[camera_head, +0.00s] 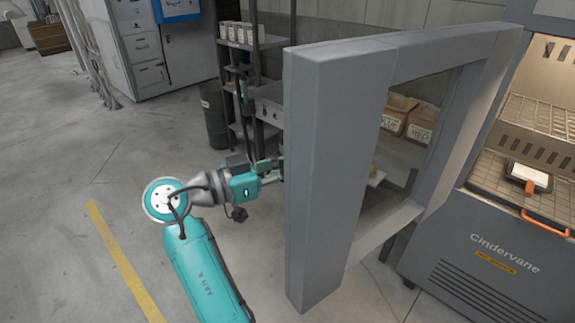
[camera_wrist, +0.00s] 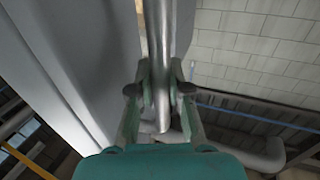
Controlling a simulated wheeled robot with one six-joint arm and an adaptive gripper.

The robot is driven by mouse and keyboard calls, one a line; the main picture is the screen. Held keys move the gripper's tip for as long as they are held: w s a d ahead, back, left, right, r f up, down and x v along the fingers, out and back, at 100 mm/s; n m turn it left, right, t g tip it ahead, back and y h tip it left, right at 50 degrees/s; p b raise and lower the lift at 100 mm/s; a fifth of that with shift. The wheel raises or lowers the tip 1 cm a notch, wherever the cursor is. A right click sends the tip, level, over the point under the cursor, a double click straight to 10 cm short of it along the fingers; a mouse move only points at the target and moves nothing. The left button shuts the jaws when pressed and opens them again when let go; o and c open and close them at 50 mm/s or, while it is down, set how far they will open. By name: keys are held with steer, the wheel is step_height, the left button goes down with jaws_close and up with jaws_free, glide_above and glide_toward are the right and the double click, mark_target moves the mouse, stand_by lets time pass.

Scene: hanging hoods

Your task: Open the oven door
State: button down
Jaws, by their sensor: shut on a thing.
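The oven (camera_head: 480,262), marked "Cindervane", stands at the right in the head view. Its thick grey door (camera_head: 325,170), with a large window, stands wide open, swung out toward the left, and the lit inside shows. My gripper (camera_head: 277,170) is at the door's free edge on its outer side, its fingertips partly hidden by the door. In the wrist view my gripper (camera_wrist: 160,92) is shut on a round metal bar, the door handle (camera_wrist: 162,40), which runs between the two fingers. The door's grey face (camera_wrist: 85,60) lies left of the bar.
Wire racks (camera_head: 530,118) and a dark tray with an orange handle (camera_head: 540,217) are inside the oven. A shelf with boxes (camera_head: 245,36) and a dark bin (camera_head: 213,112) stand behind the door. Grey cabinets (camera_head: 140,45) are at the back left. Floor at the left is clear.

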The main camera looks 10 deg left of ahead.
steer(key=shift+a, duration=0.1)
stand_by(0.3)
steer(key=c, duration=1.1)
jaws_free()
steer(key=v, duration=1.2)
steer(key=shift+w+a+f, duration=0.1)
